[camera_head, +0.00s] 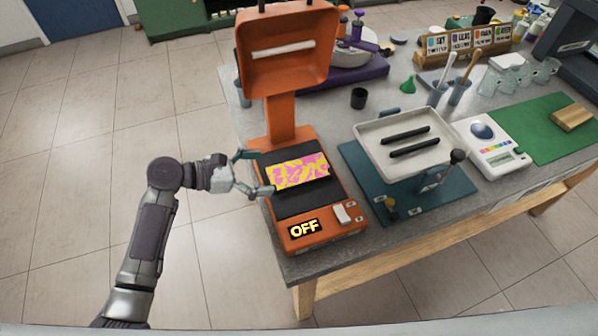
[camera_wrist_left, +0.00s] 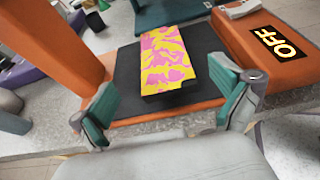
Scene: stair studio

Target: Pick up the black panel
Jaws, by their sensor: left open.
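An orange machine (camera_head: 290,232) with an "OFF" display stands at the table's left end, with a black bed (camera_head: 297,204) on its base. A flat panel with a pink and yellow pattern on top (camera_head: 298,171) lies on this bed; its near edge looks dark in the left wrist view (camera_wrist_left: 170,58). I cannot tell whether this or the bed is the black panel. My left gripper (camera_head: 257,173) is open and empty at the left side of the bed. In the left wrist view its teal fingers (camera_wrist_left: 168,104) are spread wide, with the patterned panel ahead between them.
The machine's orange upright (camera_head: 281,120) and raised hood (camera_head: 288,52) stand behind the bed. To the right are a white tray with two black bars (camera_head: 376,130), a scale (camera_head: 492,146) and a green mat (camera_head: 540,128). Floor left of the table is clear.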

